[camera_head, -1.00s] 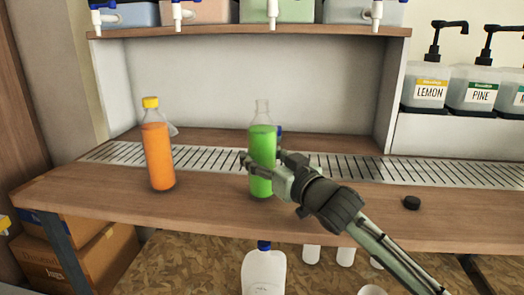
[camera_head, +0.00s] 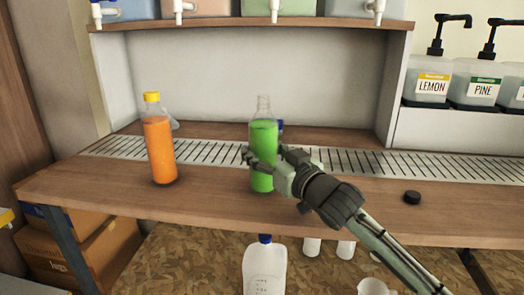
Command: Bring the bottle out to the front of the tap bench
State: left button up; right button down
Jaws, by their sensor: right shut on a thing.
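A clear bottle of green liquid (camera_head: 264,140), uncapped, stands upright toward the front of the wooden tap bench (camera_head: 110,202). My right gripper (camera_head: 264,162) is shut on this green bottle around its middle, and its arm comes in from the lower right. A bottle of orange liquid (camera_head: 160,150) with a yellow cap stands upright to the left, apart from the gripper. A small black cap (camera_head: 412,197) lies on the bench to the right. My left gripper is not in view.
A slotted metal drip grate (camera_head: 355,160) runs along the bench. Drums with white taps (camera_head: 212,8) sit on the shelf above. Pump containers labelled LEMON (camera_head: 432,88) and PINE (camera_head: 473,92) stand at the right. A white jug (camera_head: 264,270) is below the bench.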

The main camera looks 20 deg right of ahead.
aim_at(271, 157)
jog(key=c, duration=0.5)
grip_release()
jog(key=shift+r, duration=0.1)
jog(key=shift+f, duration=0.2)
jog(key=shift+s+d+r, duration=0.1)
jog(key=shift+s+d, duration=0.05)
jog(key=shift+s, duration=1.1)
jog(key=shift+s+d, duration=0.2)
jog(key=shift+s, duration=1.05)
jog(key=shift+s+d+r, duration=0.1)
jog(key=shift+s+d, duration=0.05)
jog(key=shift+s, duration=1.1)
